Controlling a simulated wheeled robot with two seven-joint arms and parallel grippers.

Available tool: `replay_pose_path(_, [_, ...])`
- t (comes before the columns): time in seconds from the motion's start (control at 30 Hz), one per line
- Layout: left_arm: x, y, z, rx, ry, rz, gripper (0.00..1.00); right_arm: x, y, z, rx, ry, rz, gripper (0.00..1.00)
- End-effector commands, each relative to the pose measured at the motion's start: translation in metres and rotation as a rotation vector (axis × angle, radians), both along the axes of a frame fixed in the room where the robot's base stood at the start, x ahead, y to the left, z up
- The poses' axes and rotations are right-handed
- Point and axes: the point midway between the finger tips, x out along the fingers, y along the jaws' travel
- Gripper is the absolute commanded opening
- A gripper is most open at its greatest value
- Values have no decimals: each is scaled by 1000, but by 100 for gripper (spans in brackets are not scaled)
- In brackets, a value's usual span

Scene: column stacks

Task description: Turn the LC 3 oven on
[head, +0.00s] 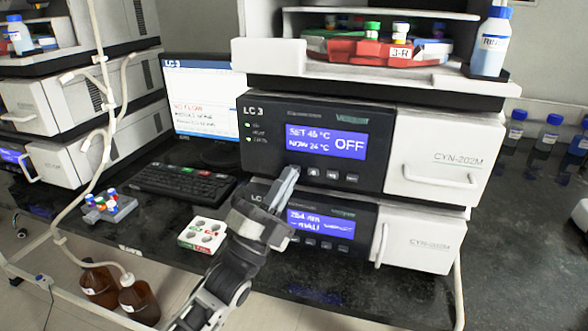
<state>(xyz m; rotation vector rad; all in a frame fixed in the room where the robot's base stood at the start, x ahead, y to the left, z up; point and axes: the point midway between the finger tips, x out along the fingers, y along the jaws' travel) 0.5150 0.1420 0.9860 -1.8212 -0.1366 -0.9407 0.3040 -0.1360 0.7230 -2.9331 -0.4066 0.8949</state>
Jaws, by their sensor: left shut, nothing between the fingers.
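The LC 3 oven (440,165) is the upper unit of the middle stack, with a dark front panel at left and a white door marked CYN-202M at right. Its blue display (326,142) reads SET 45 °C, a NOW value and OFF. A row of small buttons (332,174) sits below the display. My left gripper (291,172) is shut and empty. Its tips show in front of the panel's lower part, just left of the leftmost visible button; I cannot tell whether they touch. The gripper hides part of the panel's lower edge. My right gripper is not in view.
Below the oven is another unit with a blue display (320,223), partly behind my arm. A monitor (205,95), keyboard (182,183), white vial tray (203,234) and vial rack (108,206) stand to the left. Bottles (548,134) stand at right.

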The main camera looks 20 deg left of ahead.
Motion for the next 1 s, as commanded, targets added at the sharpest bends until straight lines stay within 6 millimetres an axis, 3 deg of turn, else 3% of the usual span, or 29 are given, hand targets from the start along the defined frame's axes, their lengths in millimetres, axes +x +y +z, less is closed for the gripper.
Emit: replay_pose_path(1.0, [7,0,0,0,0,0,0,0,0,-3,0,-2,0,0])
